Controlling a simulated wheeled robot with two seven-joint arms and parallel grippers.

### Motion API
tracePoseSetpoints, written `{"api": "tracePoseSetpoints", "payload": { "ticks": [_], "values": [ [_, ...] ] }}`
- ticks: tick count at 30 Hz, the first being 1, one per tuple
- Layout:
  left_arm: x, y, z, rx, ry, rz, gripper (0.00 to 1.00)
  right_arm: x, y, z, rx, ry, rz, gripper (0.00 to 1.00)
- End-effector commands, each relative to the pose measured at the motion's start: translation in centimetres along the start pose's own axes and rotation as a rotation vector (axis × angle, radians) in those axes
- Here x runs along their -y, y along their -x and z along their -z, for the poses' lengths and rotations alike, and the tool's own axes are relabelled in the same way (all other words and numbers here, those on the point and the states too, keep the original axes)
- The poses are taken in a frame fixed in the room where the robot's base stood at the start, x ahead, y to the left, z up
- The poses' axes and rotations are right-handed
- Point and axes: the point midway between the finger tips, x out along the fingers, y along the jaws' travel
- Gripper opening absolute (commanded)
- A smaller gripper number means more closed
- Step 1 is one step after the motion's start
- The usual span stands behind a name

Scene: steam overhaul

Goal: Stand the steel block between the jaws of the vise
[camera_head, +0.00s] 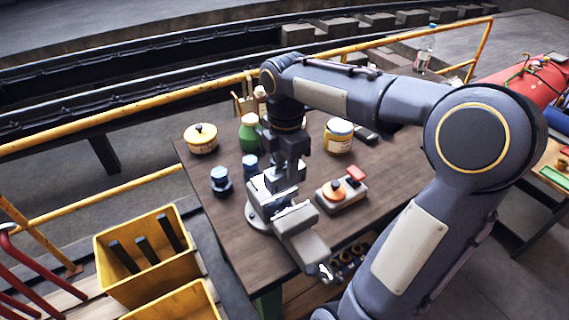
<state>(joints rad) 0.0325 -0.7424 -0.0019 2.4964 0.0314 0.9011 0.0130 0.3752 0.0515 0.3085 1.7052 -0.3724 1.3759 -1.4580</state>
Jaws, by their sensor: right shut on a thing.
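The grey vise (303,240) stands on the wooden bench near its front edge, with its handle towards the front. My right gripper (281,182) points down directly over the vise's jaws, at their height or just above. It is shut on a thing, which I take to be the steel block. The fingers and the vise hide most of the block, so I cannot tell whether it touches the jaws or stands upright. My left gripper is not in view.
Yellow crates (150,285) sit front left.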

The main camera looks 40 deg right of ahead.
Motion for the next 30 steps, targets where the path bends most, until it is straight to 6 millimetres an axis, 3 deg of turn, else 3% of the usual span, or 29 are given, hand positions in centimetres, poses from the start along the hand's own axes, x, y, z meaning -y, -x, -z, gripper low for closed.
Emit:
{"api": "tracePoseSetpoints", "payload": {
  "ticks": [8, 30],
  "values": [
    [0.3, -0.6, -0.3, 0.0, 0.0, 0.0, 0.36, 0.0, -0.7, 0.0, 0.0, -0.001, -0.003, 0.0],
    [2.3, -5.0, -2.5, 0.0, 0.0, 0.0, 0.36, 0.0, -6.2, 0.0, 0.0, -0.002, -0.003, 0.0]
  ]
}}
